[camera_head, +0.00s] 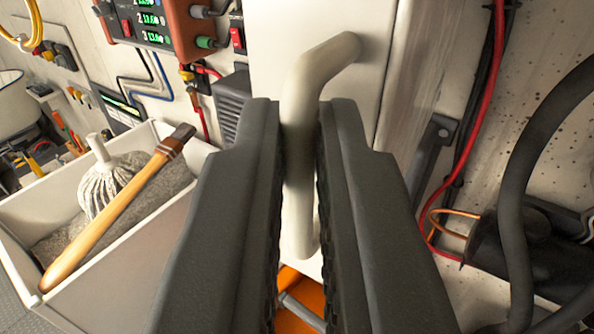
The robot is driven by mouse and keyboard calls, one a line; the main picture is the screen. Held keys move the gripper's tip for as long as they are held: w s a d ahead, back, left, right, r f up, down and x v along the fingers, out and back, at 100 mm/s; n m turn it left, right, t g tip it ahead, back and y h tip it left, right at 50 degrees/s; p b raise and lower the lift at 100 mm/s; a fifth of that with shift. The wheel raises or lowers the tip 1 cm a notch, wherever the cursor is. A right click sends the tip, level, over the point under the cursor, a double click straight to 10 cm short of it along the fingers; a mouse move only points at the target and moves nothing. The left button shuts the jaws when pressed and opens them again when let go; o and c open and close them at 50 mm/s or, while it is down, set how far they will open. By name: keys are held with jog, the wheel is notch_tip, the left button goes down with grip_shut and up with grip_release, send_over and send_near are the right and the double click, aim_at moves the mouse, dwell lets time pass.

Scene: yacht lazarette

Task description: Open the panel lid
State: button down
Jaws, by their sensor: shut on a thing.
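The panel lid (275,42) is a pale off-white panel at the top middle, with its right edge showing as a vertical seam. A cream bar handle (318,68) is fixed to it and runs down from the upper right. My gripper (300,120) has its two black fingers on either side of the handle, shut on it. The lower end of the handle shows between the fingers. The fingers hide much of the panel's lower part.
A white bin (20,262) with a wooden-handled brush (115,215) and a mop head stands at left. A red and grey meter box (160,22) hangs above it. Black hoses (520,180) and a red cable (487,95) run along the right wall. Something orange lies below.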

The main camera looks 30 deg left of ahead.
jog(key=shift+w+a, duration=0.15)
jog(key=shift+a, duration=0.05)
jog(key=c, duration=1.8)
grip_release()
jog(key=shift+w, duration=0.15)
jog(key=shift+c, duration=0.2)
jog(key=shift+f, duration=0.1)
jog(key=shift+d, duration=0.1)
jog(key=shift+s+d+f, duration=0.1)
jog(key=shift+s+d, duration=0.1)
jog(key=shift+s, duration=0.05)
jog(key=v, duration=0.4)
jog(key=p+v, duration=0.2)
jog(key=v, duration=0.7)
jog(key=shift+s, duration=0.15)
